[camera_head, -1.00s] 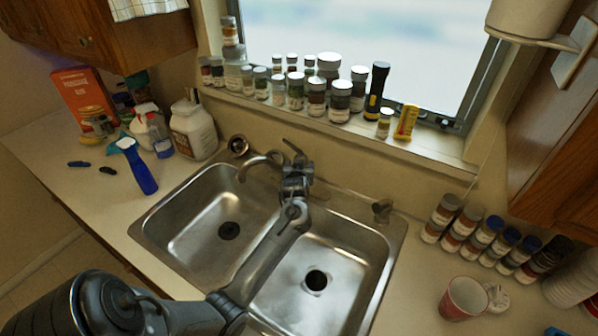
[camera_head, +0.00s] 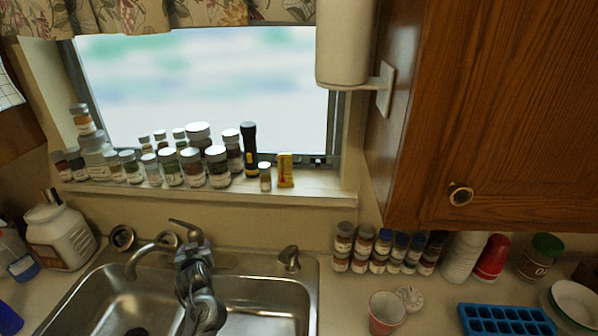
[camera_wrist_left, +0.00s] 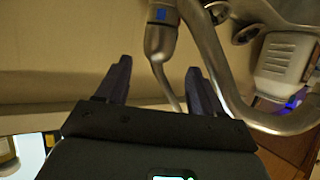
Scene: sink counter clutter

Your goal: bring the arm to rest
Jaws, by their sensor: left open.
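My left gripper (camera_head: 190,262) is at the back of the sink, in front of the faucet (camera_head: 150,256) in the head view. In the left wrist view its two dark fingers (camera_wrist_left: 160,78) stand apart with nothing held between them. The metal faucet (camera_wrist_left: 207,58) shows just beyond the fingers there, with part of it between them in the picture. I cannot tell whether they touch. The gripper's tips are hard to make out in the head view. My right gripper is in neither view.
The metal sink (camera_head: 262,290) lies below the arm. Several jars and a black flashlight (camera_head: 249,150) line the window sill. A white jug (camera_head: 58,238) stands left of the sink. A red cup (camera_head: 386,312), spice jars (camera_head: 383,250) and a blue ice tray (camera_head: 505,320) are on the right counter.

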